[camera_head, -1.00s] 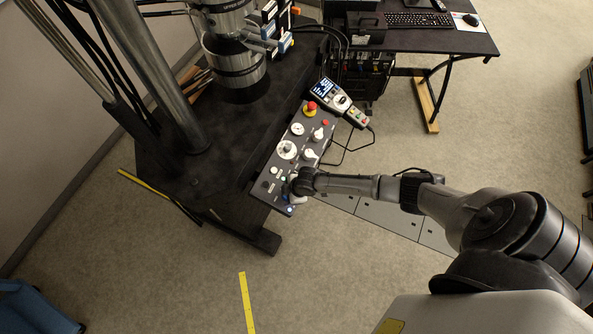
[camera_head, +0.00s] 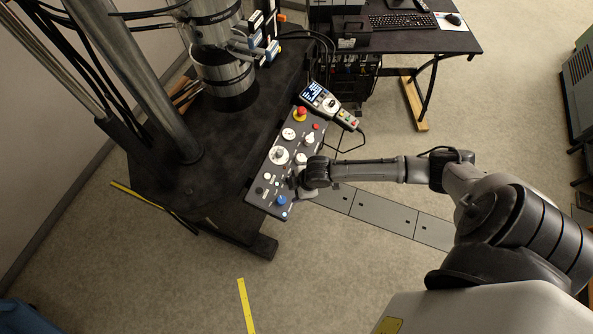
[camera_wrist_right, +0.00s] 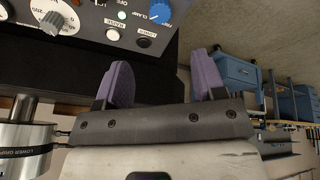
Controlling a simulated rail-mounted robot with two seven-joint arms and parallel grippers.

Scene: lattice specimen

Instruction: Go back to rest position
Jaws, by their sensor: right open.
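My right gripper (camera_head: 308,190) is at the right edge of the control panel (camera_head: 262,190), near its lower end, with its fingers mostly hidden in the head view. In the right wrist view, its two purple finger pads (camera_wrist_right: 163,80) stand wide apart with nothing between them. The blue knob (camera_head: 282,200) shows uncovered in the head view, apart from the gripper. My left gripper is not in view.
The black frame base (camera_head: 215,215) with metal columns stands left of the panel. A handheld controller (camera_head: 325,100) sits at the panel's top end, with a cable. A desk with a keyboard (camera_head: 402,21) is at the top. Open floor (camera_head: 340,270) lies below and right.

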